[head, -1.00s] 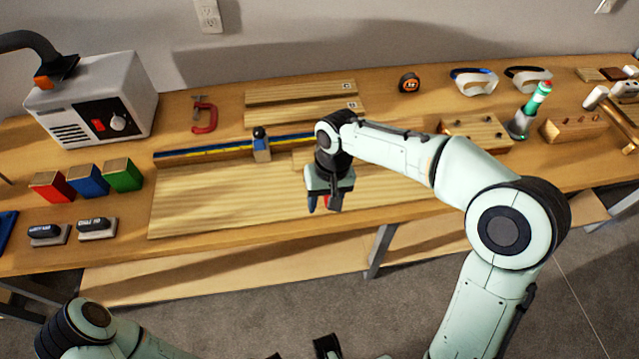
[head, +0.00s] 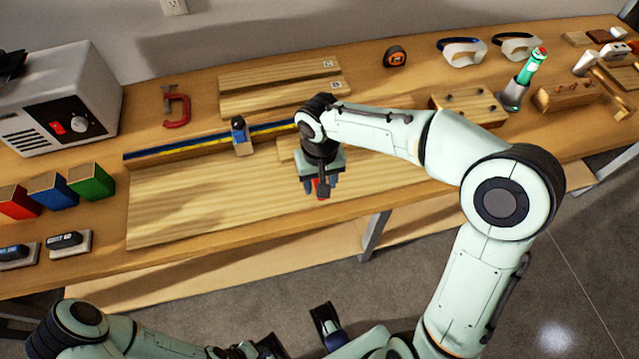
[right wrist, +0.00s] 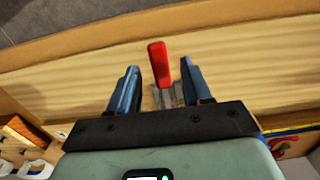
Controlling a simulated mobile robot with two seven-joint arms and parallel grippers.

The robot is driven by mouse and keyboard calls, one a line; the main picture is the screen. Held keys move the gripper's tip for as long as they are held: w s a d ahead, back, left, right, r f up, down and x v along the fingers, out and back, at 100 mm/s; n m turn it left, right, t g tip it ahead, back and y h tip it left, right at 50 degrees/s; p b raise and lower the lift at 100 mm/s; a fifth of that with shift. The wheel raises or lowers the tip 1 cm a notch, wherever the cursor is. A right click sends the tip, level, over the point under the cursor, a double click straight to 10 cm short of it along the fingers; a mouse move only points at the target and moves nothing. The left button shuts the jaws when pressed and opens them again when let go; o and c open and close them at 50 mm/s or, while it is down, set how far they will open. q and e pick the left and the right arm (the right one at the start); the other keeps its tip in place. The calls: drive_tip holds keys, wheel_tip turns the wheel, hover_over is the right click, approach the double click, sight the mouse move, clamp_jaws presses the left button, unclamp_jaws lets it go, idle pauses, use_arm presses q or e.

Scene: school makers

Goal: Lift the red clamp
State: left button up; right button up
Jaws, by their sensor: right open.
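A red C-clamp (head: 177,110) lies on the bench behind the blue-and-yellow fence. A second thing, with a red upright handle (right wrist: 158,64) and a grey metal base, shows in the right wrist view. My right gripper (right wrist: 160,88) is open, pointing down over the front board, its fingers on either side of that handle with gaps. In the head view, the gripper (head: 320,190) hides most of this handled thing, with a bit of red between the fingers. My left arm is low at the bottom left; its gripper cannot be made out clearly.
A wide wooden board (head: 200,211) with a blue-and-yellow fence (head: 190,147) lies below the right arm. A grey box machine (head: 60,105) and coloured blocks (head: 52,190) stand at left.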

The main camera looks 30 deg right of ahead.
drive_tip(key=shift+f, duration=0.65)
use_arm(q)
drive_tip(key=shift+w, duration=0.1)
